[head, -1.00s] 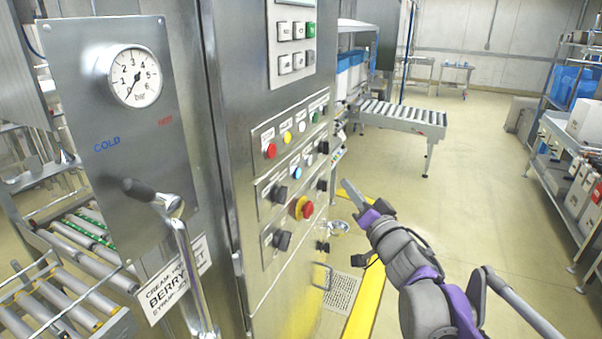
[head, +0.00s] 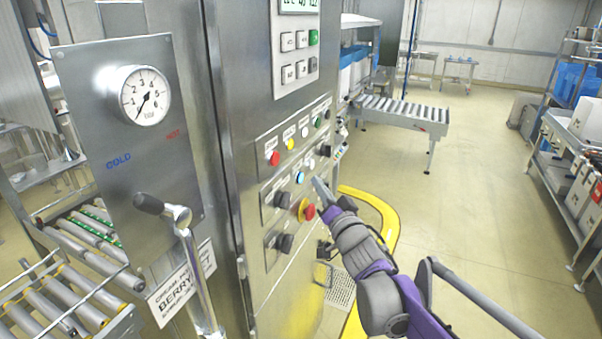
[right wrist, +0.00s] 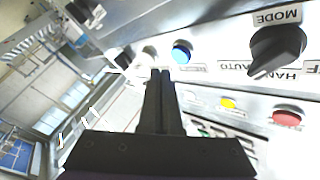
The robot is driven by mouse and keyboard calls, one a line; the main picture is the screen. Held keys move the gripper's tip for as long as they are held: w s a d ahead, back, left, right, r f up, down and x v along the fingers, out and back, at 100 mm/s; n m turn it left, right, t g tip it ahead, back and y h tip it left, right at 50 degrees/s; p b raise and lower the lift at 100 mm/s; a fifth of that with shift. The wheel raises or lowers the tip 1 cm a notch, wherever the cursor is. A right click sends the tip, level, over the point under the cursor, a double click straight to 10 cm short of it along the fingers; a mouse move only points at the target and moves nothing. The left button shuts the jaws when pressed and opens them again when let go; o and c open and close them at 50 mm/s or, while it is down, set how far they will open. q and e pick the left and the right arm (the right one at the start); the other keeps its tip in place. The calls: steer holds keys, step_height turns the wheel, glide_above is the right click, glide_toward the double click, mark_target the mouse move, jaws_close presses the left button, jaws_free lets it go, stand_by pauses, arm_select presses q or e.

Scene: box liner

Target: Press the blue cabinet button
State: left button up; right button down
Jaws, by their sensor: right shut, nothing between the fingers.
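The blue button (head: 299,177) is a small round button on the steel cabinet front (head: 262,220), in the row below the red, yellow, white and green buttons. It also shows in the right wrist view (right wrist: 181,52), left of the black MODE knob (right wrist: 277,50). My right gripper (head: 318,184) is shut and empty. Its fingertips are just right of the blue button in the head view. In the right wrist view its shut fingers (right wrist: 160,76) point at the panel, slightly below and left of the button; I see no contact. My left gripper is not in view.
A red emergency stop (head: 308,212) on a yellow ring sits just below my right gripper. Black rotary knobs (head: 281,199) stick out nearby. A steel plate with a pressure gauge (head: 144,96) and a lever stands left. A yellow rail (head: 392,215) curves around the cabinet's base.

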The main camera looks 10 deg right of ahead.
steer(key=shift+w+a, duration=0.2)
steer(key=shift+a, duration=0.3)
steer(key=shift+w+a, duration=0.1)
steer(key=shift+a, duration=0.05)
stand_by(1.7)
steer(key=shift+w+a, duration=0.15)
steer(key=shift+a, duration=0.05)
steer(key=shift+w+a, duration=0.2)
steer(key=shift+a, duration=0.1)
stand_by(0.7)
steer(key=shift+d, duration=0.1)
steer(key=shift+s+d, duration=0.5)
steer(key=shift+d, duration=0.05)
